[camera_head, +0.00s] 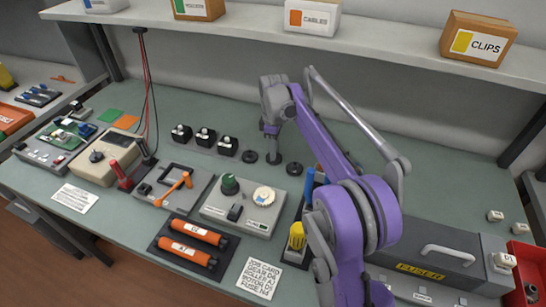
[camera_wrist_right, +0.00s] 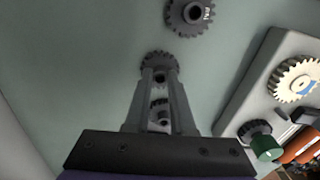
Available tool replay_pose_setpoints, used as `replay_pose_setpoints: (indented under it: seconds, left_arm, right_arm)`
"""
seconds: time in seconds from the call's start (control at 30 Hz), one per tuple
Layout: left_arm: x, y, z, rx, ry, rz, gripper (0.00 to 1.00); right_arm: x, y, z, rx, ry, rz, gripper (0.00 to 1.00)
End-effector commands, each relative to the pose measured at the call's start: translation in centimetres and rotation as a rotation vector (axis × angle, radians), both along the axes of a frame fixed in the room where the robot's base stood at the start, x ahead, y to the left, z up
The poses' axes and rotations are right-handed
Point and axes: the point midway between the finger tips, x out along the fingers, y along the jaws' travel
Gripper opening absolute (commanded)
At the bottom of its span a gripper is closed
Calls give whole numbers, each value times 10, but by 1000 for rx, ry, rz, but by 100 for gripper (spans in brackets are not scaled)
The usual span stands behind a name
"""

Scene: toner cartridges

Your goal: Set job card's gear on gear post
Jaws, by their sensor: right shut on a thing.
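My right gripper (camera_head: 270,133) points down at the back of the bench, shut on a dark toothed gear (camera_wrist_right: 150,59). In the head view this gear (camera_head: 273,158) is the middle one of a row, at or very near the bench top. A second dark gear (camera_head: 249,157) lies to its left and a third (camera_head: 295,168) to its right. The job card (camera_head: 261,278) lies at the front; its small print is hard to read. A grey unit (camera_head: 236,214) carries a cream gear (camera_head: 264,196) and a green knob (camera_head: 230,184). I cannot make out a bare gear post. My left gripper is out of view.
Several black motors (camera_head: 205,138) stand left of the gears. An orange-handled unit (camera_head: 174,190) and a tray of orange rollers (camera_head: 193,243) are left of the grey unit. A fuser box (camera_head: 435,262) and red bin (camera_head: 526,268) are at right. A shelf (camera_head: 350,38) overhangs the back.

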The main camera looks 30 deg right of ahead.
Motion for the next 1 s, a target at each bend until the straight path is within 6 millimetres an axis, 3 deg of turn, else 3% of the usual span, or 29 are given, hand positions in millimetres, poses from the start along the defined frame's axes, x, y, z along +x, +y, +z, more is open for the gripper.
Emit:
replay_pose_setpoints:
  seconds: [1.0]
  left_arm:
    - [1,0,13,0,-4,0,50]
  right_arm:
    - [0,0,15,0,0,0,0]
